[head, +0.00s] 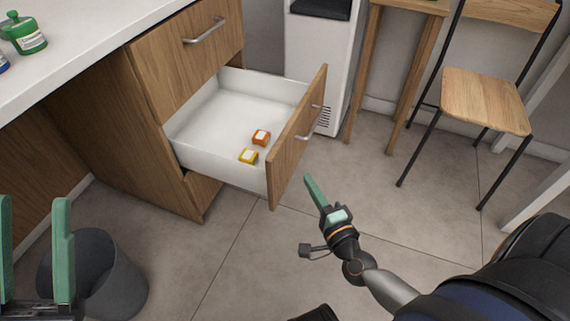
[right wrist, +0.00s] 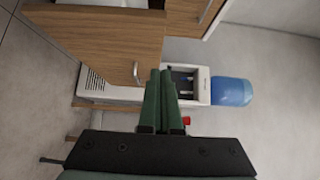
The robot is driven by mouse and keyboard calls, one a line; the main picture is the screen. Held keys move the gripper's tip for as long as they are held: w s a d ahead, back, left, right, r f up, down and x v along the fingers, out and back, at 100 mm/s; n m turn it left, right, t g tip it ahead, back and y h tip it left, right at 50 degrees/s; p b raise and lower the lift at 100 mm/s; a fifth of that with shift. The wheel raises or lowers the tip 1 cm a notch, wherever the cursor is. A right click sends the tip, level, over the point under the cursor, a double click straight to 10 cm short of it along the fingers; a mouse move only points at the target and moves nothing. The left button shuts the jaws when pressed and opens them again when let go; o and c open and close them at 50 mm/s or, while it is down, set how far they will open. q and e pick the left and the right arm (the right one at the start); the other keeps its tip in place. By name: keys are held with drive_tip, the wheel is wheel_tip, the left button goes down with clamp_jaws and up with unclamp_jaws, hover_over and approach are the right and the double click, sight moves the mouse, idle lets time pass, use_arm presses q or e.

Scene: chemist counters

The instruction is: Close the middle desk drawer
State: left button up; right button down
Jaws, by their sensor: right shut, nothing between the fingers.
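The middle desk drawer (head: 298,145) is pulled well out below a shut upper drawer (head: 190,50). Its wooden front has a metal handle (head: 313,122), and a small orange box (head: 261,137) and a yellow box (head: 249,156) lie inside. My right gripper (head: 308,180) is shut and empty, in front of the drawer front and apart from it in the head view. In the right wrist view the drawer front (right wrist: 110,38) and its handle (right wrist: 137,71) lie beyond the shut green fingers (right wrist: 161,72). My left gripper (head: 34,200) is open and empty at the lower left.
A grey bin (head: 118,285) stands on the floor beside my left gripper. A white water dispenser (head: 318,55), a wooden stool (head: 400,60) and a chair (head: 485,100) stand behind the drawer. A green bottle (head: 28,38) is on the white counter (head: 85,45).

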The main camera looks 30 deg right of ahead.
sight(278, 151)
drive_tip(key=w, duration=0.2)
drive_tip(key=w+a, duration=0.1)
drive_tip(key=w, duration=0.5)
drive_tip(key=shift+w+a, duration=0.15)
drive_tip(key=shift+a, duration=0.1)
drive_tip(key=shift+w+a, duration=0.35)
use_arm(q)
drive_tip(key=shift+f, duration=0.3)
